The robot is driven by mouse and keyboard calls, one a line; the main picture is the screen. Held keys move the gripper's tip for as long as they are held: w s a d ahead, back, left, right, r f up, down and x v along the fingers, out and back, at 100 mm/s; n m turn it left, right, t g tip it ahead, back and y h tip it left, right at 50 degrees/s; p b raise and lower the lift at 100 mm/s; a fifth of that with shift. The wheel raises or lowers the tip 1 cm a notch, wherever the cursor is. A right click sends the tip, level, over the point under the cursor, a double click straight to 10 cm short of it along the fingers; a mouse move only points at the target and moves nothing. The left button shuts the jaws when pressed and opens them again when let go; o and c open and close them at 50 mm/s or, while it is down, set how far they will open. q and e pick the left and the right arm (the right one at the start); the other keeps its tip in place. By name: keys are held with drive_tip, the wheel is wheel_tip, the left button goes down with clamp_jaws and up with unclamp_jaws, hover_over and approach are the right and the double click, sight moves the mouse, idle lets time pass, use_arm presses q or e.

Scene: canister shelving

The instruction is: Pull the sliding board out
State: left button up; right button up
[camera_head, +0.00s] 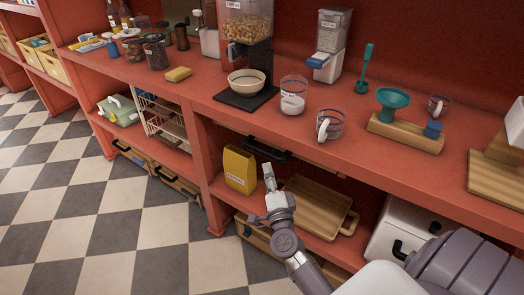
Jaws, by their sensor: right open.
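The sliding board (312,153) sits under the red counter's front edge. Only a thin strip of its front shows, with a black bar handle (267,149) on it. My right gripper (267,188) is open and empty, below and in front of the handle. I see no contact between them. My left gripper is not in view.
On the lower shelf are a yellow cereal box (239,169), a wooden tray (318,198) and a white appliance (399,233). The checkered floor (110,215) at left is clear.

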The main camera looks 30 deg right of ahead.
sight(262, 151)
drive_tip(key=x, duration=0.9)
drive_tip(key=shift+w, duration=0.3)
clamp_jaws()
